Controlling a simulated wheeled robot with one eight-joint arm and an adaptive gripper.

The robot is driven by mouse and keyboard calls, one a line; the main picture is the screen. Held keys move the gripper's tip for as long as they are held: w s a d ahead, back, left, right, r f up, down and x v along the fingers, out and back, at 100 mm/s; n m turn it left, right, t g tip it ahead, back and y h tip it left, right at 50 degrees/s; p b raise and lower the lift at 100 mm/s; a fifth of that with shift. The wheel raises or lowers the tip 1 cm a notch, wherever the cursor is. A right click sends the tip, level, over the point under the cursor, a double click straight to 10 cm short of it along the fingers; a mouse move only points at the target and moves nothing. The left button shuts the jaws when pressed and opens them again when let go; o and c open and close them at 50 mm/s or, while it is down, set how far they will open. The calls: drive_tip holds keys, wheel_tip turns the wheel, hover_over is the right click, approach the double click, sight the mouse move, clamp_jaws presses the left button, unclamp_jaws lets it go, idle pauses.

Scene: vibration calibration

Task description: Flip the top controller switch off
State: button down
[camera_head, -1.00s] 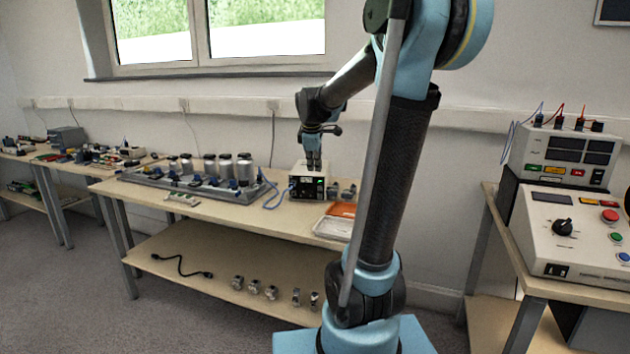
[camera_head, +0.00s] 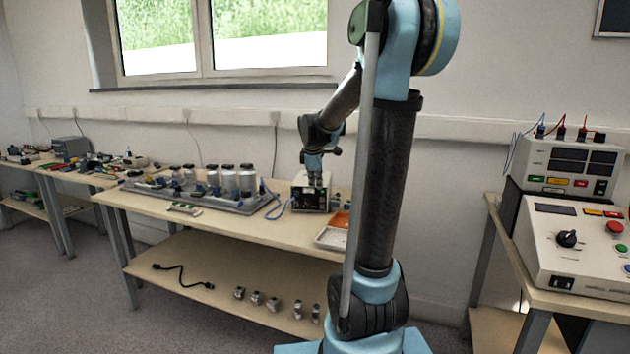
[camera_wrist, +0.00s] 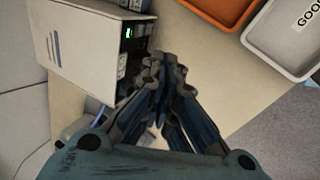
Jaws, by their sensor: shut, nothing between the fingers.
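The controller is a small pale box (camera_head: 299,193) with a dark front panel, on the middle workbench in the head view. In the wrist view its pale casing (camera_wrist: 85,45) fills the upper left, and its dark front panel (camera_wrist: 128,50) shows a green light and several small dark parts. I cannot tell which part is the top switch or how it is set. My gripper (camera_head: 318,184) points down at the front of the controller. In the wrist view my gripper (camera_wrist: 165,72) is shut and empty, its fingertips close to the panel; contact cannot be told.
An orange tray (camera_wrist: 222,10) and a white tray (camera_wrist: 285,40) lie right of the controller. A grey rack (camera_head: 235,206) with several cylinders and a blue cable stands to its left. Another bench with instrument boxes (camera_head: 578,245) is at the right.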

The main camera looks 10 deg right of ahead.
sight(322, 192)
drive_tip(key=w+d+f, duration=0.1)
drive_tip(key=w+f, duration=0.3)
drive_tip(key=w, duration=0.2)
drive_tip(key=shift+d+f, duration=0.2)
drive_tip(key=shift+d, duration=0.15)
